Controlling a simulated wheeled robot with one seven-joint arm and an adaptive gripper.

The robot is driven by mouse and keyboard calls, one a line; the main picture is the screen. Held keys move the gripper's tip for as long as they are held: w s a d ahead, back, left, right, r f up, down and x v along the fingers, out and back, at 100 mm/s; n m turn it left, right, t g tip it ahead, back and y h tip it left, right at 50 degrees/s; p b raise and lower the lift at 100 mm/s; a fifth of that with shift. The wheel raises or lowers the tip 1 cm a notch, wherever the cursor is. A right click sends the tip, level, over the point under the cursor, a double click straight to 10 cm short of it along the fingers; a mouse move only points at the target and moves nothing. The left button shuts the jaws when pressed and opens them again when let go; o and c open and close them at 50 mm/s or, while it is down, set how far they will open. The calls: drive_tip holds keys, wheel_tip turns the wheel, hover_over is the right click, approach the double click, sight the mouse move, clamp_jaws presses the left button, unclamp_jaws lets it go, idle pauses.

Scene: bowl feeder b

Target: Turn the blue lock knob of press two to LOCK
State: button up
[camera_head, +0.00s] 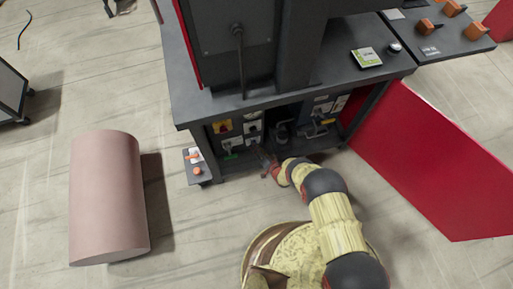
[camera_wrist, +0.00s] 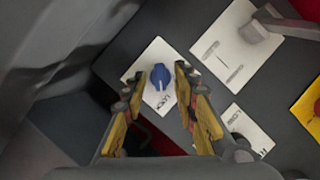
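The blue lock knob (camera_wrist: 159,76) shows in the wrist view on a white plate (camera_wrist: 147,61) fixed to a dark panel. Printed letters that look like LOCK are on the plate just below the knob. The knob's ridge runs roughly up and down in the picture; which mark it points to I cannot tell. My gripper (camera_wrist: 162,73) is open, with a yellow-and-black finger on each side of the knob in the picture. Whether they touch it, and how deep they reach, is unclear. In the head view my gripper (camera_head: 268,164) is at the shelf under the press bench (camera_head: 290,101); the knob is not distinguishable there.
Another white plate with a grey lever (camera_wrist: 254,32) is at the upper right in the wrist view, and a plate with a dark knob (camera_wrist: 236,121) is at the lower right. In the head view, a red panel (camera_head: 430,165) stands right and a pink cylinder (camera_head: 105,200) left.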

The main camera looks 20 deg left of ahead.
drive_tip(key=v, duration=1.2)
idle(0.5)
